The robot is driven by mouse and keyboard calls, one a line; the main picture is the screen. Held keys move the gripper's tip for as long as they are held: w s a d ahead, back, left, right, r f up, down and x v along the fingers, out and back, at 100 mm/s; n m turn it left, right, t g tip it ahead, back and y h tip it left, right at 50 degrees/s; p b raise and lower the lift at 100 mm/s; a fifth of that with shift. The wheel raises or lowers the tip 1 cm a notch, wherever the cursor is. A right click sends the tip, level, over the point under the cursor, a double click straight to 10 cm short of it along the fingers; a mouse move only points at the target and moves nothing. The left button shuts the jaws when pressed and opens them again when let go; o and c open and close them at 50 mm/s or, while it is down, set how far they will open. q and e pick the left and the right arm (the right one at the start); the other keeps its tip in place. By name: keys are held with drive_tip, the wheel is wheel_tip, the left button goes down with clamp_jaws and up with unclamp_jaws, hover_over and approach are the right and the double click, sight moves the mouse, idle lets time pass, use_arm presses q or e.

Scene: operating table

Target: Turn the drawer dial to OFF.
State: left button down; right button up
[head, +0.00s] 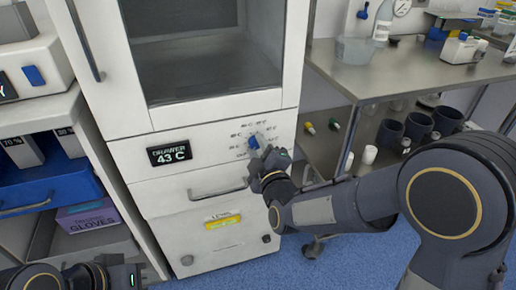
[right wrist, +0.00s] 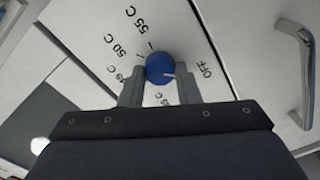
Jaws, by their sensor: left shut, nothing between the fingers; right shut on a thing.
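The blue drawer dial (head: 254,141) sits on the white cabinet's panel, ringed by temperature labels. In the right wrist view the dial (right wrist: 160,66) shows a white mark on its right side, pointing roughly toward the OFF label (right wrist: 205,69); exact alignment is hard to tell. The drawer display (head: 169,154) reads 43 C. My right gripper (head: 262,156) is shut on the dial, one finger on each side, as the right wrist view (right wrist: 160,88) shows. My left gripper (head: 133,276) is shut and empty at the bottom left, away from the dial.
A drawer handle (head: 218,190) runs below the panel, and a glass-fronted door (head: 205,50) is above. A steel bench (head: 400,70) with bottles and dark cups stands at the right. A shelf with a blue bin (head: 50,185) is at the left.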

drive_tip(key=o, duration=1)
drive_tip(key=shift+c, duration=0.2)
drive_tip(key=shift+s, duration=0.1)
drive_tip(key=p+v, duration=0.1)
drive_tip(key=v, duration=0.6)
drive_tip(key=shift+s, duration=0.25)
drive_tip(key=shift+d, duration=0.15)
